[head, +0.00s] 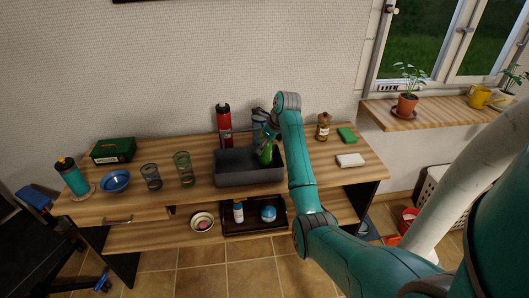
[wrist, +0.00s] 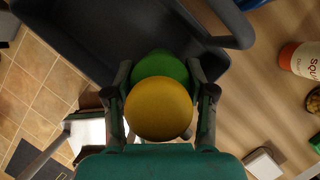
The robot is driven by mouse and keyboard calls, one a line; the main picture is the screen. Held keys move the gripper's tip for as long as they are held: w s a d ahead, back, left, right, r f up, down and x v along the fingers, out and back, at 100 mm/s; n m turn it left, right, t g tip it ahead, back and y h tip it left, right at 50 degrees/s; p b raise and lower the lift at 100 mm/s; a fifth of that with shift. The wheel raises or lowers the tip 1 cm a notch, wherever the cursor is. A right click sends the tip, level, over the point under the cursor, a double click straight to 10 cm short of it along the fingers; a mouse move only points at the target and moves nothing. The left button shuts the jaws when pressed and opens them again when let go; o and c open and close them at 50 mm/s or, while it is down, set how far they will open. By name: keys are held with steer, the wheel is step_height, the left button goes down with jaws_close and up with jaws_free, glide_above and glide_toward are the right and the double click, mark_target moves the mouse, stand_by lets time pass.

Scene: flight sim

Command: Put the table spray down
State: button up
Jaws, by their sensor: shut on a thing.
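The table spray, which I take to be the green bottle (head: 265,153), shows at the right part of the grey bin (head: 232,180) on the wooden table. In the wrist view its yellow round top (wrist: 158,108) and green body (wrist: 160,66) sit between the fingers of my gripper (wrist: 160,100). My gripper (head: 266,138) is shut on the bottle from above. In the wrist view the bottle overlaps the bin's edge and handle. The bottle's base is hidden, so I cannot tell whether it touches anything.
A red bottle (head: 224,127) stands behind the bin. Two glasses (head: 182,168), a blue bowl (head: 115,181) and a green box (head: 112,150) are on the left. A brown jar (head: 323,126), green sponge (head: 347,134) and white block (head: 350,160) are on the right. Bare tabletop lies between them.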

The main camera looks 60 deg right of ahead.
mark_target(265, 151)
steer(key=shift+f, duration=1.35)
steer(key=o, duration=1.4)
steer(key=shift+f, duration=0.15)
steer(key=shift+c, duration=0.2)
